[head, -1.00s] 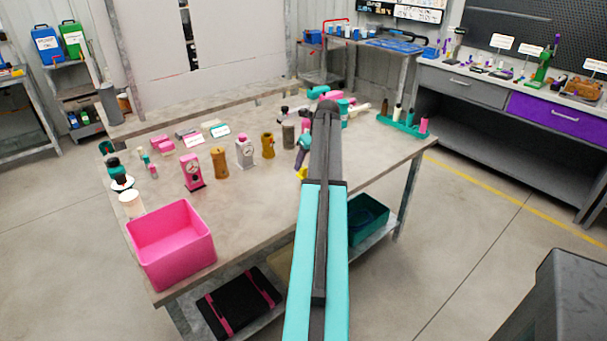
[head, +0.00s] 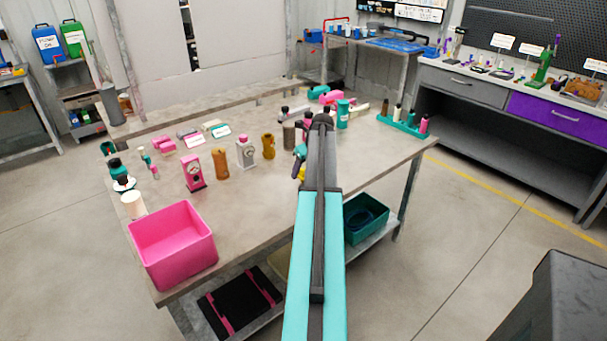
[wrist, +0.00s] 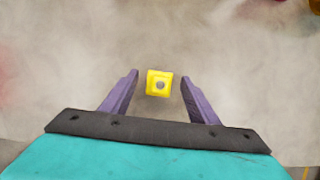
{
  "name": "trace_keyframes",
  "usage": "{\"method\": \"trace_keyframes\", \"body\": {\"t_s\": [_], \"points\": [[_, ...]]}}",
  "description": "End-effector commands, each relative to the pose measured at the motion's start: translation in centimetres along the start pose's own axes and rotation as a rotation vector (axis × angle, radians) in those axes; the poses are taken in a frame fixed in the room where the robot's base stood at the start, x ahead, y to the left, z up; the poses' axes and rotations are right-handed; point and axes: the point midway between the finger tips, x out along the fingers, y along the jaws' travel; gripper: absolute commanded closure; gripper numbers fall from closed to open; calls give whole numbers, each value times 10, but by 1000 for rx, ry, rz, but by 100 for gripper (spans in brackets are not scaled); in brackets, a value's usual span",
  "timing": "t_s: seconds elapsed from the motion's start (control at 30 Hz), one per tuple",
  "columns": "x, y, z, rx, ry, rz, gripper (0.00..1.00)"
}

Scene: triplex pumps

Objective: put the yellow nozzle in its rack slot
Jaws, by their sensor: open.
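The yellow nozzle (wrist: 159,83) shows from above in the wrist view, as a square yellow top with a grey round centre. My gripper (wrist: 159,84) is open, with its two purple fingers on either side of the nozzle and a gap to each. In the head view a small bit of the yellow nozzle (head: 302,173) shows beside my arm, near my gripper (head: 299,167), which the arm partly hides. A teal rack (head: 402,124) with several upright pieces stands at the table's right end; I cannot tell which slot is the nozzle's.
The grey table (head: 245,215) holds a pink bin (head: 172,245) at its front left corner. A pink gauge (head: 193,170), a brown cylinder (head: 220,163) and other parts stand left of my arm. The table around the nozzle is clear in the wrist view.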

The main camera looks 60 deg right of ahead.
Motion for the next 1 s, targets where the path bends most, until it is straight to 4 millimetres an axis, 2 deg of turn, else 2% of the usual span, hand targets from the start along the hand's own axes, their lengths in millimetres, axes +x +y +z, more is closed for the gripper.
{"method": "trace_keyframes", "body": {"t_s": [0.13, 0.67, 0.77, 0.93, 1.0], "points": [[6, 0, 0, 0, 0, 0, 45], [6, 0, -1, 0, 0, 0, 45], [6, 0, -1, 0, 0, 0, 59], [6, -1, 0, 1, 0, 0, 88], [6, 0, 0, 0, 0, 0, 94]]}}
